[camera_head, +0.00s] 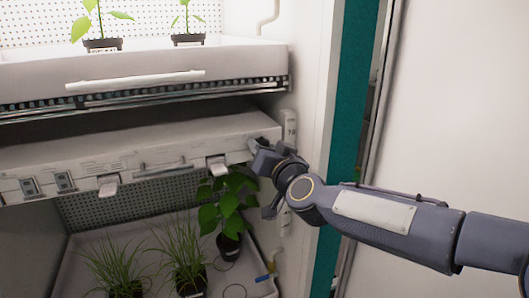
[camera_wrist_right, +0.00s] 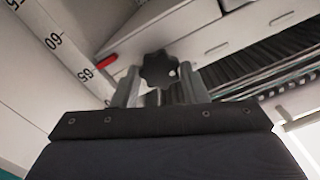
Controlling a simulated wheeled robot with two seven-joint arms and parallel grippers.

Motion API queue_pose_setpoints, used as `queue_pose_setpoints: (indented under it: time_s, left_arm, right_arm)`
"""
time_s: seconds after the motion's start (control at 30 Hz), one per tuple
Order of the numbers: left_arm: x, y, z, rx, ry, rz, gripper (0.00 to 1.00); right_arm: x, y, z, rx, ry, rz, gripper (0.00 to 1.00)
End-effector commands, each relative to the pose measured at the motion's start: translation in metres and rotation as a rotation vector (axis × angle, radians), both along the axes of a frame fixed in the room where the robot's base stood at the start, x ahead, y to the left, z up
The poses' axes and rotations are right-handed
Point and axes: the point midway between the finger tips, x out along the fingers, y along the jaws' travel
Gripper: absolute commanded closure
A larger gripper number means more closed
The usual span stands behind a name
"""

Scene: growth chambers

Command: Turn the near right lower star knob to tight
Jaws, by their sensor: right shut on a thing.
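The black star knob (camera_wrist_right: 157,68) shows in the right wrist view, between the tips of my right gripper's two grey fingers (camera_wrist_right: 159,82). The fingers are shut on it from both sides. In the head view my right gripper (camera_head: 258,149) is at the right front corner of the lower shelf (camera_head: 120,151), beside the chamber's right post. There the gripper hides the knob. My left gripper is in neither view.
A numbered scale (camera_wrist_right: 60,45) with a red pointer (camera_wrist_right: 106,62) runs beside the knob. An upper tray (camera_head: 150,62) with seedlings is above the shelf. Potted plants, one a leafy plant (camera_head: 228,207), stand below it, close under my gripper. The white door (camera_head: 455,110) is at the right.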

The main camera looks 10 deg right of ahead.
Motion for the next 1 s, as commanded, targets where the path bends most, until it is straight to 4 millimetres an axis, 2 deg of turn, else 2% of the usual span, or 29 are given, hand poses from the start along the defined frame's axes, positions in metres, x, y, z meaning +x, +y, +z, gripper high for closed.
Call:
queue_pose_setpoints:
  time_s: [1.0]
  left_arm:
    - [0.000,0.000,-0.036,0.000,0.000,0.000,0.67]
  right_arm:
    - [0.000,0.001,-0.003,0.918,0.182,0.004,0.83]
